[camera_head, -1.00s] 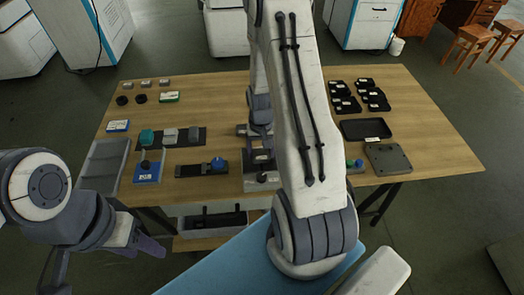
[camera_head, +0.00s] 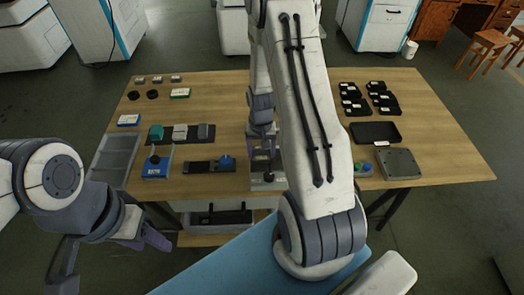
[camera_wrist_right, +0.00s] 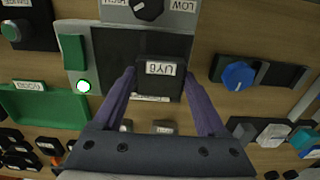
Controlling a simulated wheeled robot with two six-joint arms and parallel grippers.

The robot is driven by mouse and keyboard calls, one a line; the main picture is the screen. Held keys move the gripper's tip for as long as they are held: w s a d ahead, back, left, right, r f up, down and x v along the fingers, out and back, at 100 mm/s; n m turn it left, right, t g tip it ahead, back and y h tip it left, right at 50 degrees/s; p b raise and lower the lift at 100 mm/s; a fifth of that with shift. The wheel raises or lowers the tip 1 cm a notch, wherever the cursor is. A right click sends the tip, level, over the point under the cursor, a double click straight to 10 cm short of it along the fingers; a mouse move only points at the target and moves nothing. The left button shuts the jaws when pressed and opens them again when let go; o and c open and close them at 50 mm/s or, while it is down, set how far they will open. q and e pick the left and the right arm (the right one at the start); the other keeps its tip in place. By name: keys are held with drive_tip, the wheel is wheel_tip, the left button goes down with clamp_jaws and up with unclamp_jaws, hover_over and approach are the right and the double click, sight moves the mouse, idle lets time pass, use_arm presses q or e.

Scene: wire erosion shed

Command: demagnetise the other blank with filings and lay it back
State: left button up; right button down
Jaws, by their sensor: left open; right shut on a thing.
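My right gripper (camera_wrist_right: 160,95) is shut on a dark block with a white label (camera_wrist_right: 160,68), the blank. It holds the blank over the black plate of a grey unit (camera_wrist_right: 82,103); whether they touch is unclear. The unit has a HIGH/LOW knob (camera_wrist_right: 147,8), a green patch (camera_wrist_right: 73,52) and a glowing lamp (camera_wrist_right: 83,86). In the head view the right gripper (camera_head: 262,142) is above and behind this unit (camera_head: 268,182), partly hidden by my arm. Other blocks, teal (camera_head: 156,132) and grey (camera_head: 180,131), stand on a dark strip. My left gripper (camera_head: 150,240) is open and empty, off the front edge.
A blue-knobbed fixture (camera_head: 210,166) and a blue device (camera_head: 157,168) stand left of the unit. A grey tray (camera_head: 112,160) is at the left edge. At the right are black holders (camera_head: 382,98), a dark tray (camera_head: 375,132) and a grey plate (camera_head: 398,163).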

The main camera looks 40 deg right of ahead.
drive_tip(key=shift+w+a, duration=0.1)
drive_tip(key=shift+w+a, duration=0.35)
drive_tip(key=shift+a, duration=0.2)
drive_tip(key=shift+w+a, duration=0.3)
drive_tip(key=shift+a, duration=0.2)
drive_tip(key=shift+r, duration=0.15)
drive_tip(key=shift+r+p, duration=3.3)
drive_tip(key=shift+r, duration=0.4)
